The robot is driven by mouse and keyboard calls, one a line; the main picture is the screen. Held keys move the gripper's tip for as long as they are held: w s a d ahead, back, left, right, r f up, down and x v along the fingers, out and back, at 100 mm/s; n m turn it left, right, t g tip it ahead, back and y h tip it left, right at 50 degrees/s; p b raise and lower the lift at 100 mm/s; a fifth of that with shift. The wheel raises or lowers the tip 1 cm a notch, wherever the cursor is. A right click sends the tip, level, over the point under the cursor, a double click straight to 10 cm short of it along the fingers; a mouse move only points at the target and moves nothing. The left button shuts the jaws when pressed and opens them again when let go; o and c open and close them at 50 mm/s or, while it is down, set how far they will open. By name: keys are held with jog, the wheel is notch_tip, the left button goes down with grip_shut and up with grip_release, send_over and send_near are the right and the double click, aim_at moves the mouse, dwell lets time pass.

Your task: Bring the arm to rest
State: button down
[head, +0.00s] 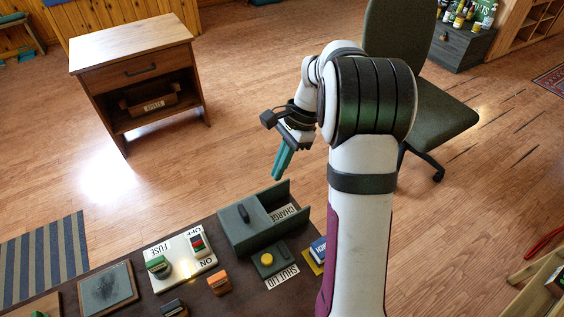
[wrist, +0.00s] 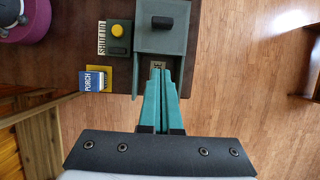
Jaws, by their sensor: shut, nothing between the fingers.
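My gripper (head: 283,162) has teal fingers and hangs in the air above and behind the dark table, near the grey-green box. In the wrist view my gripper (wrist: 161,74) shows its two fingers together, with nothing between them. The fingertips overlap the open end of the grey-green box in that view. My arm rises at the right of the head view and bends over toward the table's far edge.
On the table (head: 110,251) are the grey-green box (head: 243,236) labelled CHARGE, a yellow button (head: 267,259), a fuse panel (head: 184,257), an orange block (head: 219,283) and a blue PORCH block (wrist: 92,82). A wooden nightstand (head: 134,60) and an office chair (head: 431,110) stand beyond. Open floor lies between.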

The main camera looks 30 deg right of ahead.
jog(key=s+a+r+n+h, duration=0.1)
jog(key=s+a+r+n, duration=0.55)
jog(key=s+a, duration=0.5)
jog(key=s+a+f+n, duration=0.1)
jog(key=s+a+n, duration=0.1)
jog(key=s, duration=0.4)
jog(key=s+a+f+n+h, duration=0.1)
jog(key=s+a+n, duration=0.2)
jog(key=s, duration=0.3)
jog(key=shift+s+a+n+h, duration=0.15)
jog(key=shift+s+n+h, duration=0.2)
jog(key=shift+n, duration=0.2)
